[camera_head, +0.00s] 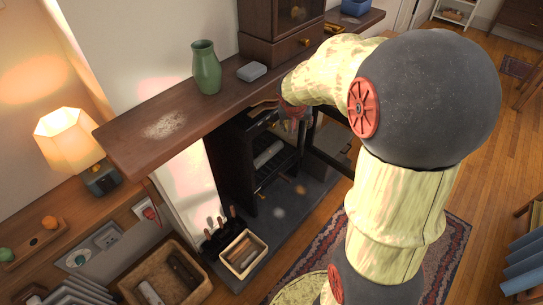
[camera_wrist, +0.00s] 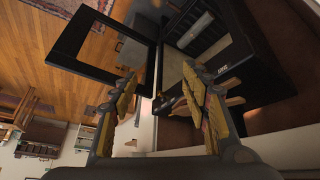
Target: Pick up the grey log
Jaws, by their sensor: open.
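A pale grey log (camera_head: 268,155) lies inside the open black stove (camera_head: 232,165), behind its front bars. Another pale greyish log (camera_head: 150,293) lies in the large wooden crate at the bottom left; I cannot tell which is the task's log. My gripper (camera_wrist: 163,95) is open in the wrist view, with nothing seen between its fingers. It points toward the stove, which shows at the upper right there (camera_wrist: 262,55). In the head view my gripper is mostly hidden by my arm, near the shelf edge above the stove.
The open stove door (camera_wrist: 98,45) stands left of the opening in the wrist view. The wooden mantel shelf (camera_head: 150,150) carries a green vase (camera_head: 206,68) and a grey box (camera_head: 252,72). A small log box (camera_head: 243,254) and the large crate (camera_head: 128,286) stand below.

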